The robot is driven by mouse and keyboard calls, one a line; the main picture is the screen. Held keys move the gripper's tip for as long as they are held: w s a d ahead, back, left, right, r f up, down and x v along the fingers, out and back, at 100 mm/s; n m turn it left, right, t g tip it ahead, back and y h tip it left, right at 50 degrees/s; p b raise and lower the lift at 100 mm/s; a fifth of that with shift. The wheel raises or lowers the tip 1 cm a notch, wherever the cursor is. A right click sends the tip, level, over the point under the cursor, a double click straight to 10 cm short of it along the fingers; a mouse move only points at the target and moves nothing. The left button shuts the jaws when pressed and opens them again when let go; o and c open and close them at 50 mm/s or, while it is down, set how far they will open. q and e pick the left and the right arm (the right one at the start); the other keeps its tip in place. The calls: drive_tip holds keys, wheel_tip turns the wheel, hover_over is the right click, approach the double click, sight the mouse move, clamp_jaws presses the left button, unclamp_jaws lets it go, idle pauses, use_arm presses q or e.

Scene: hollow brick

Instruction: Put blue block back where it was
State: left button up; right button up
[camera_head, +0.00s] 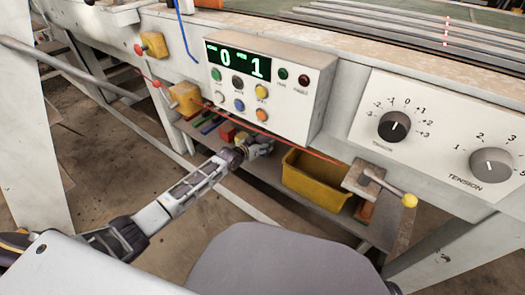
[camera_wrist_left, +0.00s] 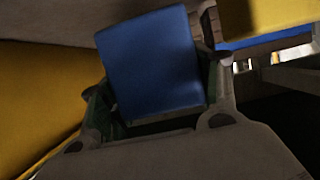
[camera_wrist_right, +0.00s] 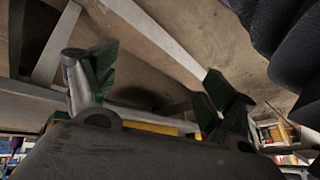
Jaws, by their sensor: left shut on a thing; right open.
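The blue block (camera_wrist_left: 152,62) fills the space between the fingers of my left gripper in the left wrist view. My left gripper (camera_head: 262,147) is shut on it. In the head view this gripper reaches in under the control box, just above the low shelf and to the left of the yellow bin (camera_head: 315,180). I cannot make out the held block in the head view. My right gripper (camera_wrist_right: 155,85) shows only in the right wrist view, with its fingers wide apart and nothing between them.
A red block (camera_head: 227,132) and several coloured pieces lie on the low shelf, left of my left gripper. The control box (camera_head: 262,80) overhangs it. A bracket with a yellow-knobbed lever (camera_head: 409,200) sticks out at the right. A thin red cord (camera_head: 300,148) crosses above the bin.

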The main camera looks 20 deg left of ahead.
idle(0.3)
use_arm(q)
drive_tip(key=shift+f, duration=0.45)
drive_tip(key=shift+f+b, duration=0.65)
drive_tip(key=shift+f, duration=0.7)
use_arm(e)
drive_tip(key=shift+a+f+t, duration=0.15)
drive_tip(key=shift+a+f, duration=0.05)
drive_tip(key=shift+f, duration=0.7)
drive_tip(key=shift+a+f+t, duration=0.15)
drive_tip(key=shift+f, duration=0.75)
use_arm(q)
drive_tip(key=shift+f, duration=0.15)
use_arm(e)
drive_tip(key=shift+w+y, duration=0.1)
drive_tip(key=shift+y, duration=0.2)
use_arm(q)
drive_tip(key=o, duration=1.2)
drive_tip(key=shift+o, duration=0.2)
drive_tip(key=shift+s, duration=0.1)
